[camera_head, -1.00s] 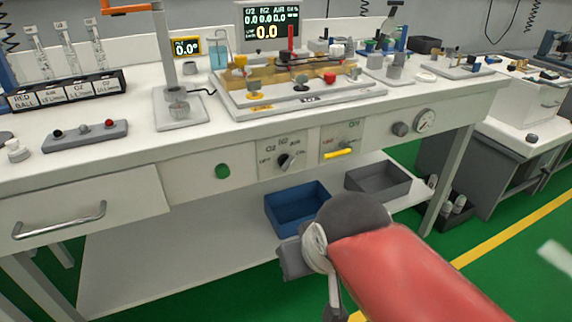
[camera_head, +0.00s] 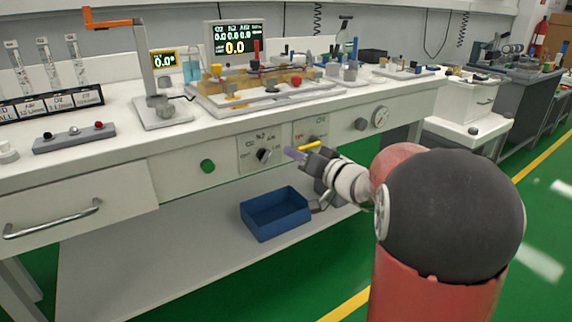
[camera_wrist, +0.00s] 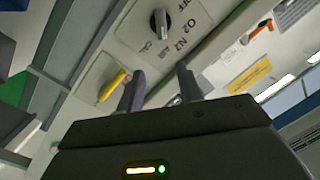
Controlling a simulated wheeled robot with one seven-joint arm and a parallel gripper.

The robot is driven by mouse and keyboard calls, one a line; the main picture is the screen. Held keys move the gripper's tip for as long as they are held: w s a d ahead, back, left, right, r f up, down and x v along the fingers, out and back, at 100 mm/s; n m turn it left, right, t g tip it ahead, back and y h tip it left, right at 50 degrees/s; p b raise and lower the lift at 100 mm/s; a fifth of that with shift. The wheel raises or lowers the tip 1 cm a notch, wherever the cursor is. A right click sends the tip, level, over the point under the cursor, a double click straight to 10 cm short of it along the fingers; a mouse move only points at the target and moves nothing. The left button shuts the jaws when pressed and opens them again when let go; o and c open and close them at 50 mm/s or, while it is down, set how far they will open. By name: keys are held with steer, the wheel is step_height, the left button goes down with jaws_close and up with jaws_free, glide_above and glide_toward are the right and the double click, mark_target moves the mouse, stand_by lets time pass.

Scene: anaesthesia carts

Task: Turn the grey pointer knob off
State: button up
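The pointer knob (camera_head: 264,155), dark with a light grey pointer bar, sits on a white front panel (camera_head: 246,160) with printed labels around it. It also shows near the top of the wrist view (camera_wrist: 160,22), with O2, N2 and OFF lettering beside it. Which label it points to is too small to tell. My gripper (camera_head: 294,154) is in front of the cart's front, just right of the knob and apart from it. In the wrist view its two fingers (camera_wrist: 160,86) are spread with nothing between them.
A yellow lever (camera_head: 309,146) on the neighbouring panel is close to my fingers. A plain grey knob (camera_head: 361,124) and gauge (camera_head: 381,117) are to the right. A blue bin (camera_head: 275,219) stands on the shelf below.

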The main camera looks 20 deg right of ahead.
mark_target(265, 156)
steer(key=w+a, duration=0.1)
steer(key=w+a+f+y, duration=0.1)
steer(key=w+a, duration=0.1)
steer(key=w+a+g+y, duration=0.1)
steer(key=w, duration=0.1)
steer(key=shift+w+a+f, duration=0.25)
steer(key=shift+f, duration=0.05)
jaws_close()
